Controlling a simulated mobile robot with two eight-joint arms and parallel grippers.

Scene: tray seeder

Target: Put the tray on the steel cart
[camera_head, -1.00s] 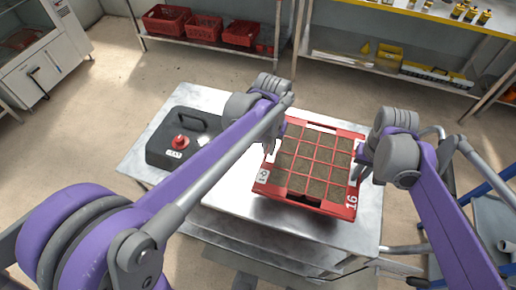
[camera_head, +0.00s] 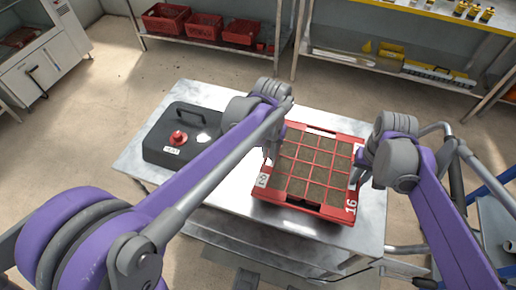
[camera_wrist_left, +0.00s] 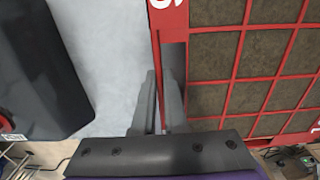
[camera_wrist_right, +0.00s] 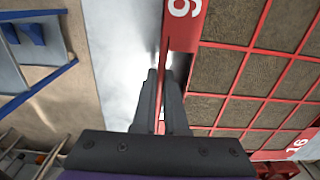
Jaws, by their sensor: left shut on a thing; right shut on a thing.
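The red tray (camera_head: 303,207) has a grid of soil-filled cells and white number labels. It is level over the right part of a bright steel top (camera_head: 230,222); I cannot tell whether it touches it. My left gripper (camera_head: 271,158) is shut on the tray's left rim, and in the left wrist view the fingers (camera_wrist_left: 161,115) straddle the red edge (camera_wrist_left: 169,20). My right gripper (camera_head: 358,172) is shut on the right rim, with its fingers (camera_wrist_right: 162,105) around the red edge (camera_wrist_right: 181,45). The fingers hide parts of both rims.
A black case (camera_head: 160,155) with a red knob (camera_head: 178,138) stands on the steel top, left of the tray. Shelves with red crates (camera_head: 166,22) and a yellow-edged bench (camera_head: 425,12) line the back. A blue-railed frame (camera_head: 485,195) stands at right.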

